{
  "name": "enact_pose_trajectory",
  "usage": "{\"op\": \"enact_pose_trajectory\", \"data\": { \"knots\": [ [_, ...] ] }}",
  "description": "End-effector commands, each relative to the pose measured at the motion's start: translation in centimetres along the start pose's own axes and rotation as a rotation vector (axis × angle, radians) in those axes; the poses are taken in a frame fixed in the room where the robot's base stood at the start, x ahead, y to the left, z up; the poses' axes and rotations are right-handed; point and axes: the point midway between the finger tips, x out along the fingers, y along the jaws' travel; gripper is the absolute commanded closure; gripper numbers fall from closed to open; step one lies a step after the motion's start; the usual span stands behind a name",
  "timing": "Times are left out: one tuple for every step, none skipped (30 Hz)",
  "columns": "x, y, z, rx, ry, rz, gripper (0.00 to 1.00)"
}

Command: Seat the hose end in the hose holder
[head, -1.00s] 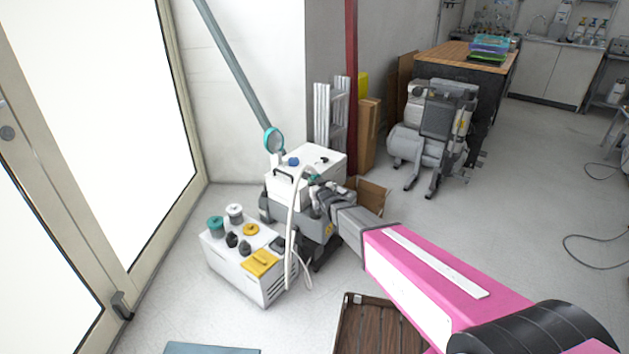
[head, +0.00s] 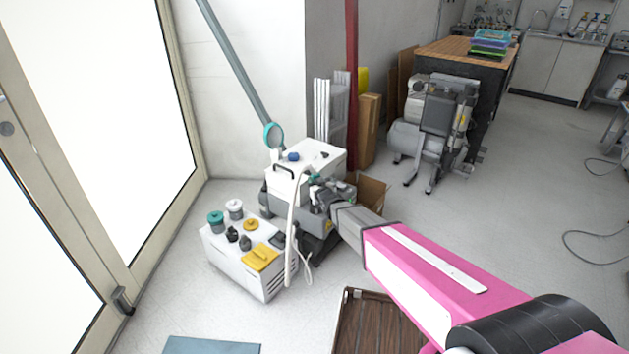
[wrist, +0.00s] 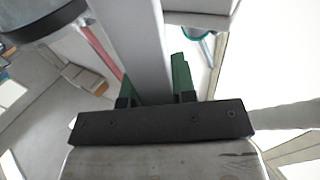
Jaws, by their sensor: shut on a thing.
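My gripper (head: 316,181), with green fingers, is at the front right of the white-topped unit in the head view. In the wrist view, my gripper (wrist: 153,88) is shut on a pale grey, straight piece, apparently the hose end (wrist: 133,45). The white hose (head: 292,225) arches near my gripper and hangs down in front of the unit. A teal ring (head: 273,136), possibly the hose holder, stands at the unit's back left. It also shows in the wrist view (wrist: 193,34), right of the held piece and apart from it. The hose end's tip is not clear.
The white-topped unit (head: 318,155) has a black handle and a blue knob. A low white box (head: 232,266) with several caps and a yellow piece stands in front. A grey pole (head: 232,62) slants behind. A cardboard box (head: 372,190) and wooden crate (head: 378,320) are nearby.

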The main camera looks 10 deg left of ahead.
Motion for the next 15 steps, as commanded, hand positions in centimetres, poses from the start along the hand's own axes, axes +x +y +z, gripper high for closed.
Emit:
{"op": "enact_pose_trajectory", "data": {
  "knots": [
    [0.01,0.00,0.06,0.000,0.001,0.000,1.00],
    [0.00,0.00,0.06,0.000,0.001,0.000,1.00],
    [0.00,0.00,0.05,0.000,0.001,0.000,1.00],
    [0.00,0.00,0.04,0.000,0.001,0.000,1.00],
    [0.00,0.00,0.04,0.000,0.001,0.000,1.00],
    [0.00,0.00,0.03,0.000,0.001,0.000,1.00],
    [0.00,0.00,0.03,0.000,0.001,0.000,0.72],
    [0.00,0.00,0.03,0.000,0.001,0.000,0.62],
    [0.00,0.00,0.03,0.000,0.001,0.000,0.49],
    [0.00,0.00,0.03,0.000,0.001,0.000,0.45],
    [0.00,0.00,0.02,0.000,0.001,0.000,0.45],
    [0.00,0.00,0.02,0.000,0.001,0.000,0.45],
    [0.00,0.00,0.03,0.000,0.001,0.000,0.45],
    [0.00,0.00,0.03,0.000,0.001,0.000,0.45],
    [0.00,0.00,0.03,-0.001,0.001,0.000,0.45]
  ]
}}
